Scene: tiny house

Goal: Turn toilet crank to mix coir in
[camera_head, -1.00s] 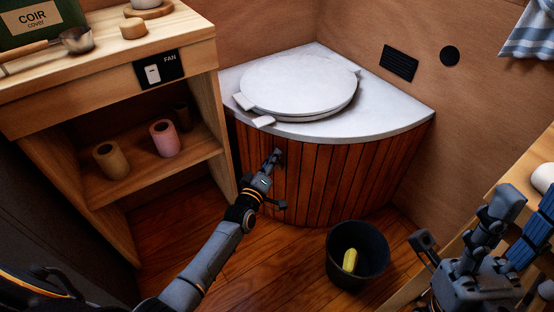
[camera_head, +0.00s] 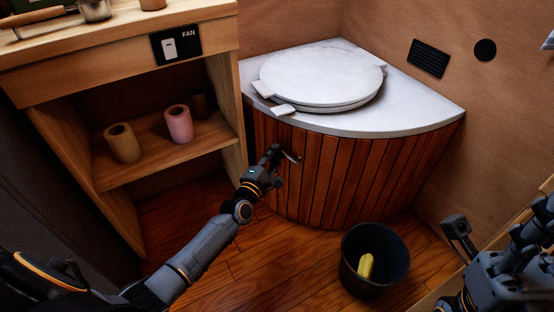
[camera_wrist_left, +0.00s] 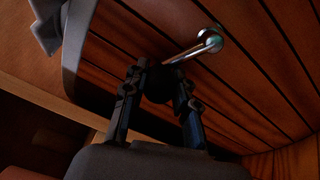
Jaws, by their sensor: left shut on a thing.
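The toilet is a corner unit with a wood-slat front (camera_head: 345,175) and a white top with a closed round lid (camera_head: 320,75). A small metal crank (camera_head: 291,157) sticks out of the slats near the left end. In the left wrist view, the shiny crank arm (camera_wrist_left: 190,52) runs from its pivot to a dark handle (camera_wrist_left: 158,84) between my fingers. My left gripper (camera_head: 270,160) is shut on that handle, which it partly hides. My right gripper (camera_head: 490,228) is at the lower right, fingers apart and empty, away from the toilet.
A dark bucket (camera_head: 395,240) with a yellow thing (camera_head: 366,266) inside stands on the floor right of my left arm. A wooden shelf unit (camera_head: 165,185) with paper rolls (camera_head: 179,124) and a fan switch (camera_head: 176,45) is close on the left.

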